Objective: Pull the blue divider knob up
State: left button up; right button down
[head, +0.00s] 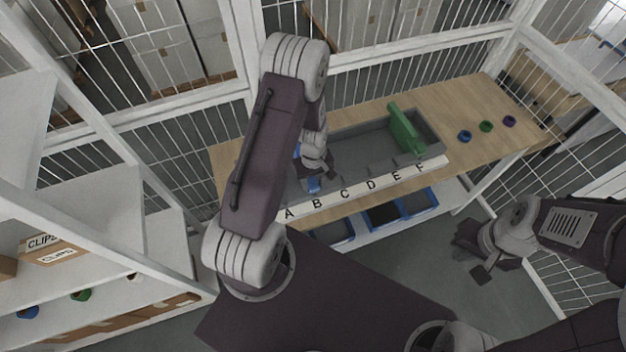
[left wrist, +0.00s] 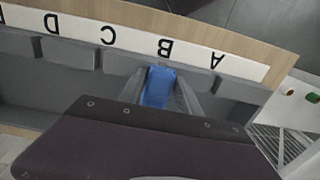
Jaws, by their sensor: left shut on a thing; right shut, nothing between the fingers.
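The blue divider (head: 313,185) sits in the grey tray near the letter B, partly covered by my left gripper. Another bit of blue (head: 297,151) shows behind the gripper. My left gripper (head: 319,170) is shut on the blue divider's knob. In the left wrist view the blue knob (left wrist: 158,86) shows between the two grey fingers, in front of the letter B. The divider's lower part is hidden, so its height cannot be told. My right gripper (head: 478,264) is shut and empty, away from the table at the right.
A green divider (head: 404,130) stands in the tray (head: 355,143) near E and F. A white label strip (head: 358,188) runs along the tray's front. Blue, green and purple rings lie on the table (head: 478,107). Blue bins (head: 416,204) stand below. A shelf (head: 100,240) stands at left.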

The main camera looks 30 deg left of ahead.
pick_arm(q)
jog(key=shift+w+r, duration=0.1)
jog(key=shift+r, duration=0.4)
jog(key=shift+r+p, duration=0.15)
jog(key=shift+p, duration=0.15)
jog(key=shift+c, duration=0.8)
jog(key=shift+r+p, duration=0.3)
jog(key=shift+r, duration=0.25)
jog(key=o, duration=1)
jog(key=shift+o, duration=0.3)
